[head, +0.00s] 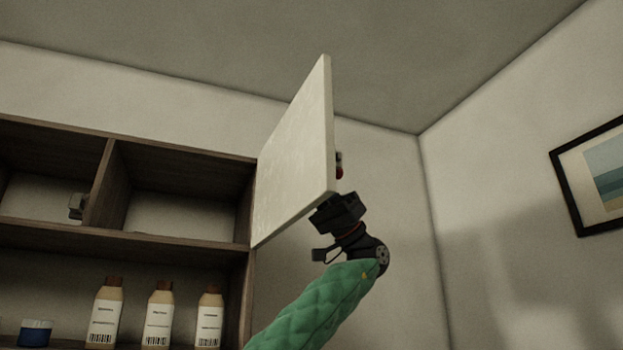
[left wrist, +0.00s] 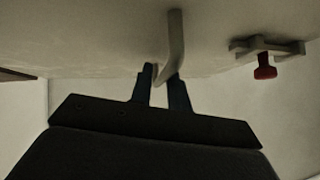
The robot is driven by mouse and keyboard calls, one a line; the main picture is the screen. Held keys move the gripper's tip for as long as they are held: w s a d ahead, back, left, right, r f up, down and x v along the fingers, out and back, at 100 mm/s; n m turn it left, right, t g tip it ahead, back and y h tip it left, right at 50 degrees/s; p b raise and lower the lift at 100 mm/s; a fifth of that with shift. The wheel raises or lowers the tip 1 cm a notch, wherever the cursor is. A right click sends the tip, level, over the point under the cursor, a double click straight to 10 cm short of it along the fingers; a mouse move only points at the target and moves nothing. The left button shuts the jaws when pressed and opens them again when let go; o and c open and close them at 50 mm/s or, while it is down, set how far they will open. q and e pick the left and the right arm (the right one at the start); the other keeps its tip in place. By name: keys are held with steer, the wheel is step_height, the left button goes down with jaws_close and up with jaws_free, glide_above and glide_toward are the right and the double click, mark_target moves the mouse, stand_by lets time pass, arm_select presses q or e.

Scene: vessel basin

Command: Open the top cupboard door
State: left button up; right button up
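The top cupboard door (head: 297,150) is a pale panel hinged at the right end of the dark wooden shelving. It stands swung far out from the opening. In the left wrist view, the door face (left wrist: 85,40) carries a curved pale handle (left wrist: 175,42) and, to its right, a latch with a red knob (left wrist: 264,68). My left gripper (left wrist: 162,82) has its two fingers on either side of the handle's lower end, closed about it. In the head view it is partly hidden behind the door's lower edge, above my green-sleeved arm. My right gripper is in neither view.
The upper compartments (head: 185,190) are open, with a small grey object (head: 76,206) in the left one. A framed picture (head: 590,175) hangs on the right wall.

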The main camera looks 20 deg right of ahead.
arm_select(q)
steer(key=v, duration=0.7)
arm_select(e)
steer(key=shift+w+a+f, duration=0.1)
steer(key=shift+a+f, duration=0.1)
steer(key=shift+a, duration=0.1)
arm_select(q)
steer(key=shift+r, duration=0.1)
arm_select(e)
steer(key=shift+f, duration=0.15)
